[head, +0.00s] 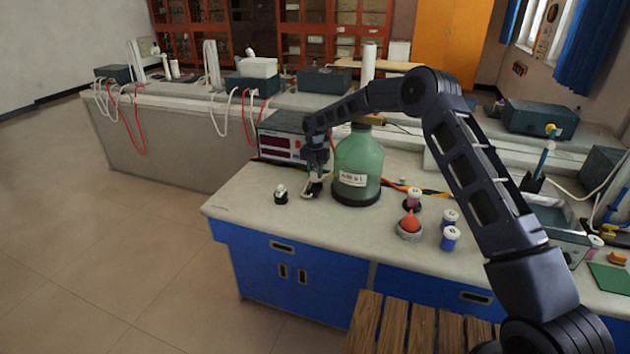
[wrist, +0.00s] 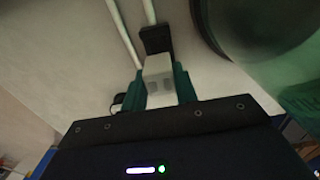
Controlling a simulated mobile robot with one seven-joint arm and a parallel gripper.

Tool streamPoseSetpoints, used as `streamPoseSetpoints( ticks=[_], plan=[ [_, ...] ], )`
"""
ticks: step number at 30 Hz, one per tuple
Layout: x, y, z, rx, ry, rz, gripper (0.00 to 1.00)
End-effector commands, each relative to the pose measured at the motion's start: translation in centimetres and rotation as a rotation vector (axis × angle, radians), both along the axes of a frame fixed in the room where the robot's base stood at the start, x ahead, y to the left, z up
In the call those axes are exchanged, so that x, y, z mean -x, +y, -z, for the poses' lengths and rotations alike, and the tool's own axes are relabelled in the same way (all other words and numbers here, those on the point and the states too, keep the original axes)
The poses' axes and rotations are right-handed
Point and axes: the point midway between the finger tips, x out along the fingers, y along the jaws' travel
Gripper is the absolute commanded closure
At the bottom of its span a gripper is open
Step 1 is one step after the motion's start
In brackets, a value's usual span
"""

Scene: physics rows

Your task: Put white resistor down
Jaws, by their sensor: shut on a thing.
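My gripper (head: 314,182) points down over the left part of the near bench top (head: 245,197), just left of a large green bottle (head: 358,155). It is shut on the white resistor (wrist: 158,72), a pale block between the green fingertips in the wrist view. In the head view a small white part (head: 312,190) shows at the fingertips, low over the bench. I cannot tell whether the resistor touches the bench. A dark block and two pale rods show beyond it in the wrist view.
A meter with a red display (head: 280,146) stands behind my gripper. A small black-and-white item (head: 281,194) stands to the left. A red-topped item (head: 409,224) and blue jars (head: 450,238) stand to the right. The bench's front left is clear.

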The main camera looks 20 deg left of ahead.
Motion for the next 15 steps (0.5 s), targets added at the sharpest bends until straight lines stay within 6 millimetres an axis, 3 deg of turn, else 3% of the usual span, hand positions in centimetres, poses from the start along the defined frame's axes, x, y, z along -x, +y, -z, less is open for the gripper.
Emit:
streamPoseSetpoints(
  ticks=[9, 15],
  plan=[
    [0.0, 0.0, 3.8, 0.000, 0.001, 0.000, 0.94],
    [0.0, 0.0, 3.9, 0.000, 0.000, 0.000, 0.94]
  ],
)
